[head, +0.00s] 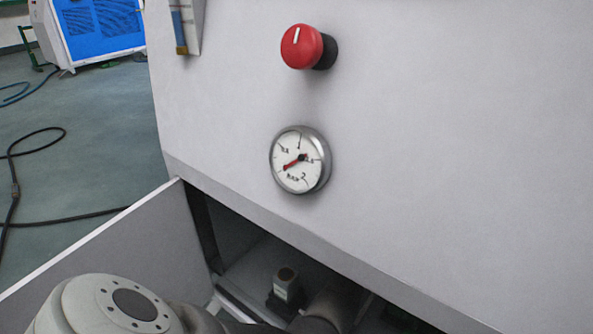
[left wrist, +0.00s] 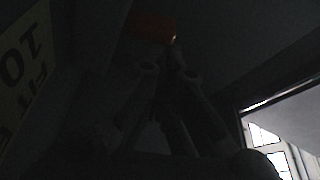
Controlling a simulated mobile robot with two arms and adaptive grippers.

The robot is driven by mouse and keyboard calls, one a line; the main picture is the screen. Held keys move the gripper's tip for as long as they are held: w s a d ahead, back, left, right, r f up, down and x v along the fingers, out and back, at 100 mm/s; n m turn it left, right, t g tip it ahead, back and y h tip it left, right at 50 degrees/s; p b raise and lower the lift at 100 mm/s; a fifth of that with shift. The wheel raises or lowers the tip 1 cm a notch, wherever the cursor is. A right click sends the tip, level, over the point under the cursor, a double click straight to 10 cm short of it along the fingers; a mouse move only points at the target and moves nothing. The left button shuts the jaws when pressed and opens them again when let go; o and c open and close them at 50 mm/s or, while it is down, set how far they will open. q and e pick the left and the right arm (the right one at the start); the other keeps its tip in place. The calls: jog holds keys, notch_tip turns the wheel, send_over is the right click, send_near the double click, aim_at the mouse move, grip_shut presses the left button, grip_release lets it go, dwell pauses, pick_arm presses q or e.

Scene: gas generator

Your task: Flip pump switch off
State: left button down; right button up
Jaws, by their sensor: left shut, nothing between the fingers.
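In the left wrist view, which is very dark, my left gripper (left wrist: 170,68) is shut and empty. A dim orange-red part (left wrist: 150,22) lies just ahead of its fingertips, near the top of the picture. It may be the pump switch, but its shape and position are too dark to tell, and I cannot tell whether the fingers touch it. In the head view, my left arm reaches into the open lower compartment from the bottom left, and its fingers cannot be made out. My right gripper is in neither view.
A pale panel (head: 450,130) carries a red knob (head: 301,47) and a round pressure gauge (head: 298,160) above the compartment. An open flap (head: 120,245) stands at the left. A yellowish label (left wrist: 22,75) and a bright opening (left wrist: 290,125) flank the gripper in the wrist view.

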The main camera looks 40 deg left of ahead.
pick_arm(q)
jog(key=v, duration=0.7)
jog(key=shift+d, duration=0.25)
jog(key=shift+f, duration=0.1)
dwell(0.4)
